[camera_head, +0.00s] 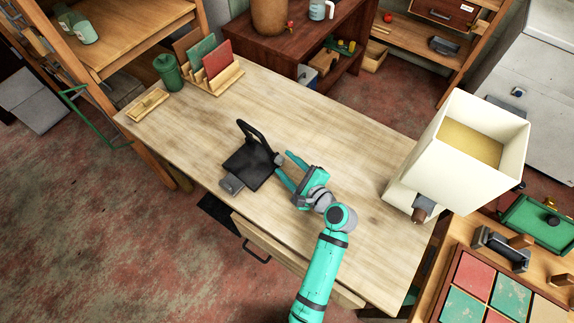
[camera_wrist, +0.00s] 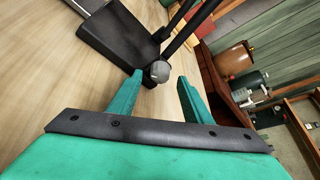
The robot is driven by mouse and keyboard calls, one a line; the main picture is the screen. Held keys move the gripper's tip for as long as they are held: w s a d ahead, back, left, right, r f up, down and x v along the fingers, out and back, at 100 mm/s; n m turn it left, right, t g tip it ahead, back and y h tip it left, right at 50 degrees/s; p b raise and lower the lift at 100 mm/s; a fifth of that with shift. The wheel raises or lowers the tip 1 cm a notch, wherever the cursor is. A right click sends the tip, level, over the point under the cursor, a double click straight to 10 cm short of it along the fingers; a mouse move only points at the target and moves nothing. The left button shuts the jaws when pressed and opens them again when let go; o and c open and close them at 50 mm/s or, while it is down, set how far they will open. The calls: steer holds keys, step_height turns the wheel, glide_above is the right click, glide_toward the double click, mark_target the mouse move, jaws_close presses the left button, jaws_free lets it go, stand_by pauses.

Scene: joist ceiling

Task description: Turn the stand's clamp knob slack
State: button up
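The black stand (camera_head: 248,168) is on the wooden table, with a flat base and an upright frame. Its grey clamp knob (camera_head: 278,159) is on the side facing my gripper, and also shows in the wrist view (camera_wrist: 159,71). My gripper (camera_head: 282,162) has teal fingers and is open.
The table top (camera_head: 340,150) is clear around the stand. A green canister (camera_head: 168,72) and a rack with upright boards (camera_head: 213,80) stand at its far left. A large cream box-shaped shade (camera_head: 440,140) stands at the right end. An open drawer (camera_head: 290,262) juts from the front.

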steer(key=v, duration=1.1)
steer(key=shift+a, duration=0.1)
